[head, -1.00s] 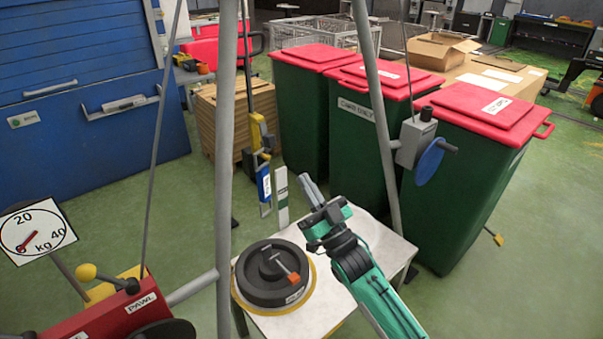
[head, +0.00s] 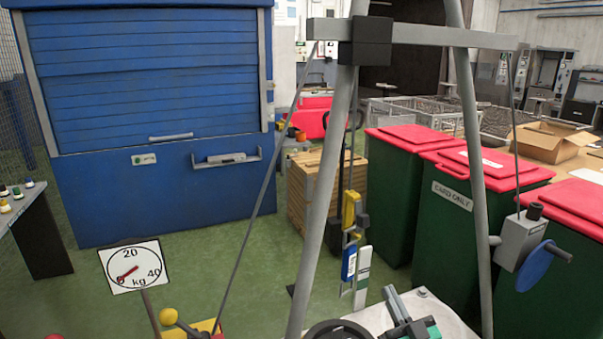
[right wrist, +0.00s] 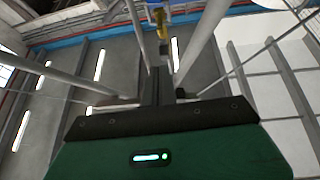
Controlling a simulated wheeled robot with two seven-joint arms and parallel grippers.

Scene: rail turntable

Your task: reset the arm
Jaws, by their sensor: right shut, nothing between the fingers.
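My right gripper (head: 392,298) shows at the bottom edge of the head view, its grey fingers together and empty, pointing up. It is over the white table (head: 438,309), beside a dark round weight (head: 338,331) that is mostly cut off by the frame. In the right wrist view, the closed dark fingers (right wrist: 158,78) point up towards the ceiling, between grey poles. My left gripper is not in view.
A grey frame (head: 322,200) with a crossbeam stands around the table. A dial scale (head: 133,268) is at left. Green bins with red lids (head: 455,225) stand at right; a blue shutter cabinet (head: 150,90) is behind.

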